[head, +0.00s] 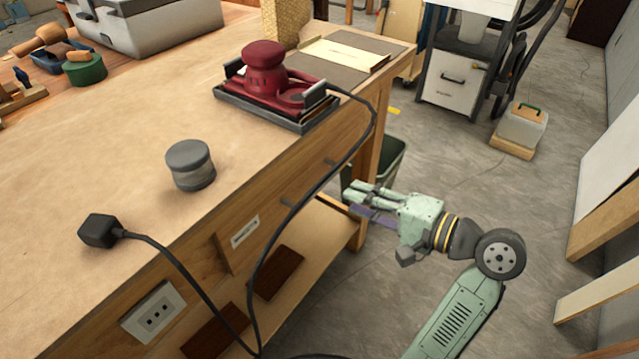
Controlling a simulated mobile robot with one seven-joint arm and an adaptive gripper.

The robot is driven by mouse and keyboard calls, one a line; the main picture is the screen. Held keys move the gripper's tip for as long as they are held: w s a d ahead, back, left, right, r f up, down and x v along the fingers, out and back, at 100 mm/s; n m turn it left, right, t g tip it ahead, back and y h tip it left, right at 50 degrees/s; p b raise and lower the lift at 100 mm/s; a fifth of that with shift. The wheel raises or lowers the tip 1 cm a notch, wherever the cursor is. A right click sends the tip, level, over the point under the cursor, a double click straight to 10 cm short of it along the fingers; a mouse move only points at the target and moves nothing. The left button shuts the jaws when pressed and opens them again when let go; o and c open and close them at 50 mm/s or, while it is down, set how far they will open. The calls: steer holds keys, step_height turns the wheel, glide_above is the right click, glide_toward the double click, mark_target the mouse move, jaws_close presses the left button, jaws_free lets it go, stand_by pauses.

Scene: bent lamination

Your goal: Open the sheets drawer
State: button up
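The workbench's long side carries wooden fronts below its top. One wooden front (232,252) has a white label (245,232) too small to read, and seems to stand slightly proud of the side. I cannot tell which front is the sheets drawer; the black cord partly covers this side. My gripper (349,198) is right of the bench side, apart from the handles, pointing left. Its fingers look spread, with nothing clearly between them.
A black cord (374,120) hangs from the red sander (265,80) past the bench side. A grey round container (191,165) and a black plug (99,231) are on top. A dark bin (390,160) stands behind my gripper. Clear floor (500,190) lies to the right.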

mark_target(321, 188)
steer(key=p+x, duration=0.1)
steer(key=x, duration=0.9)
steer(key=shift+c, duration=0.4)
jaws_close()
